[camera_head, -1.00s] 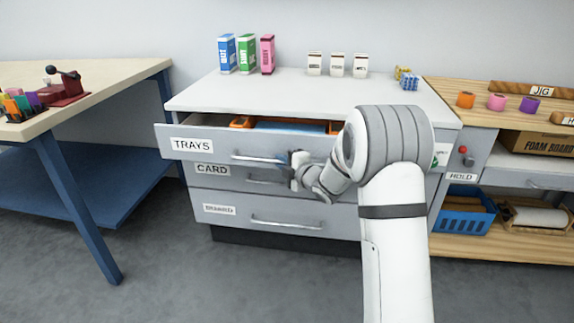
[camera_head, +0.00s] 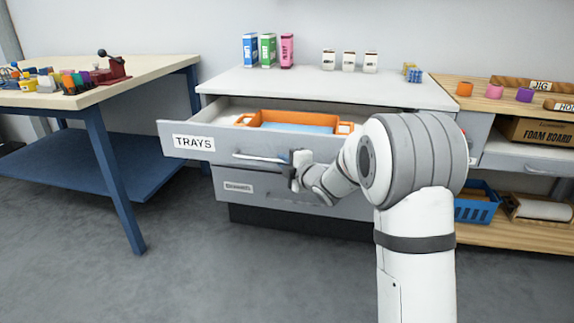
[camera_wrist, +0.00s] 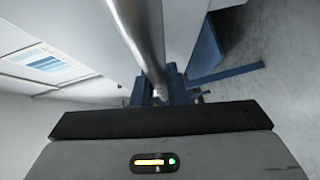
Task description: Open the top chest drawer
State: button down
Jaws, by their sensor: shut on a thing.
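The top chest drawer (camera_head: 186,142), labelled TRAYS, stands well out from the grey chest (camera_head: 330,88). Inside it an orange tray (camera_head: 262,115) with a light blue bottom is in view. My gripper (camera_head: 292,171) is at the right part of the drawer's bar handle (camera_head: 256,158). In the wrist view the handle (camera_wrist: 138,35) runs down between the fingers of my gripper (camera_wrist: 162,90), which is shut on it. My arm hides the right part of the drawer front.
A lower drawer (camera_head: 238,188) is closed below. A workbench with blue legs (camera_head: 110,180) stands at the left, near the drawer's left end. A wooden bench (camera_head: 500,104) stands at the right. Grey floor (camera_head: 200,270) in front is clear.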

jog(key=shift+s, duration=0.1)
jog(key=c, duration=1.5)
grip_release()
jog(key=shift+o, duration=0.2)
jog(key=p+v, duration=0.2)
jog(key=v, duration=0.5)
jog(key=shift+s+d, duration=0.2)
jog(key=shift+s, duration=0.15)
